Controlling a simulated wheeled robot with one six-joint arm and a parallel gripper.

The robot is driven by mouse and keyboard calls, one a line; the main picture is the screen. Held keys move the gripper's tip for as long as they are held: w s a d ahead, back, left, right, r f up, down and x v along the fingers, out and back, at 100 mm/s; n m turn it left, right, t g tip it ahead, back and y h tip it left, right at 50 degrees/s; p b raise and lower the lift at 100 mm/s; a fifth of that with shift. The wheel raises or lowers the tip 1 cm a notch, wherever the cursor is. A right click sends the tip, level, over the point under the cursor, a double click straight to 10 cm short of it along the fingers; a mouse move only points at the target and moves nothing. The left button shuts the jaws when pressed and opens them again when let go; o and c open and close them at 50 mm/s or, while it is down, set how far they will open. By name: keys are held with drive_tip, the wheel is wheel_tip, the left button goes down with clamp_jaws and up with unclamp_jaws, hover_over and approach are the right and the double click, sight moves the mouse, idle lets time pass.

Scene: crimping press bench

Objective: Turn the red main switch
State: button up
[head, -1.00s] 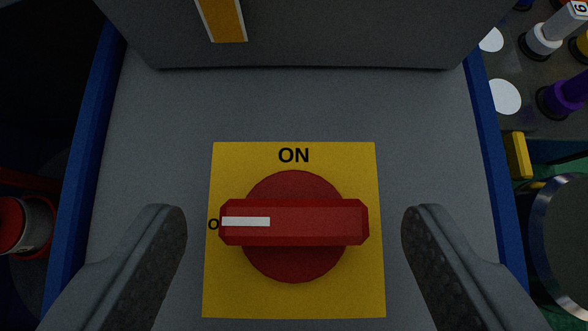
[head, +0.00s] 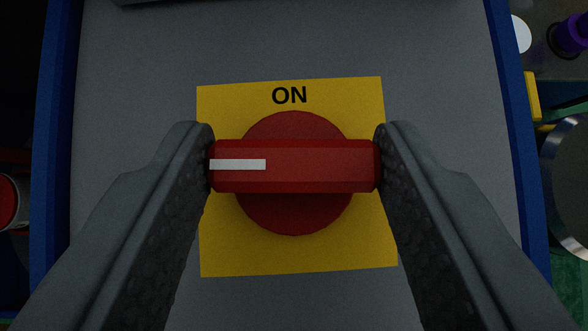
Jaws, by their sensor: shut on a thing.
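The red main switch (head: 310,168) sits on a yellow plate (head: 300,258) on a grey panel. Its bar handle lies level across a round red base. A white mark on the handle's left end points left, away from the word ON printed above the switch. My gripper (head: 295,166) is shut on the handle, one dark textured finger against each end. The left finger covers the spot where the O label stands.
The grey panel (head: 140,80) has blue edges (head: 55,150) on both sides. A round metal-rimmed thing (head: 565,185) and a purple-topped piece (head: 572,30) are at the right. A red and white object (head: 10,203) is at the far left.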

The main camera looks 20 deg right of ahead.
drive_tip(key=shift+o, duration=0.2)
drive_tip(key=shift+a+m+g+h, duration=0.15)
drive_tip(key=shift+m+g+h, duration=0.25)
drive_tip(key=shift+m+h, duration=0.6)
drive_tip(key=shift+c, duration=0.2)
drive_tip(key=o, duration=1)
drive_tip(key=v, duration=1.7)
drive_tip(key=shift+r, duration=0.25)
drive_tip(key=shift+c, duration=0.2)
